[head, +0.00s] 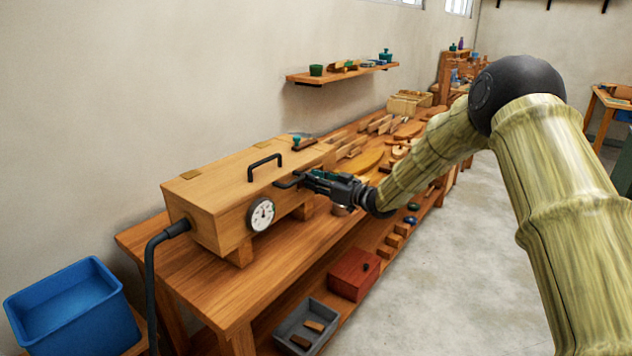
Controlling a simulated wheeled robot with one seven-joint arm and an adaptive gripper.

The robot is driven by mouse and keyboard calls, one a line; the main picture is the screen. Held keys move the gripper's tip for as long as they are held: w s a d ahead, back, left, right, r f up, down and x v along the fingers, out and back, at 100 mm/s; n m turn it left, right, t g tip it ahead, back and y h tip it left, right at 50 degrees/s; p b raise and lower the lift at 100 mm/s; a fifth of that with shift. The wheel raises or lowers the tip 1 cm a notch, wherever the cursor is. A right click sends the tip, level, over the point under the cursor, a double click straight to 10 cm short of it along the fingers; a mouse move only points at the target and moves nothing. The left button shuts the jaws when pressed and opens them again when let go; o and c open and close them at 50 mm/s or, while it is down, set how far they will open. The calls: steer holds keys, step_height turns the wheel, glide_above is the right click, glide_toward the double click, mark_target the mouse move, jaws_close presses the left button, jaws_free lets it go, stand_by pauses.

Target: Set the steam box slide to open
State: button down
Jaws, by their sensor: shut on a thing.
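The steam box (225,192) is a long pale wooden box on the workbench, left of centre in the head view. It has a black lid handle (264,166), a round white dial (262,214) and a hose at its near end. A dark handle (287,182), which looks like the slide's, stands out from the front face. My gripper (306,179) reaches in from the right and is shut on this dark handle. The fingers hide part of it, and the slide's position cannot be made out.
The workbench (205,285) runs along the wall, with several wooden pieces beyond the box. A blue bin (72,305) stands at the lower left. A red box (354,274) and a grey tray (306,326) sit on the lower shelf. The floor at right is clear.

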steer(key=w+d, duration=0.1)
steer(key=w, duration=0.1)
steer(key=w+d, duration=0.2)
steer(key=shift+w, duration=0.1)
steer(key=shift+d, duration=0.1)
steer(key=c, duration=1.3)
jaws_free()
steer(key=shift+w+d, duration=0.1)
steer(key=v, duration=1.2)
steer(key=shift+f, duration=0.1)
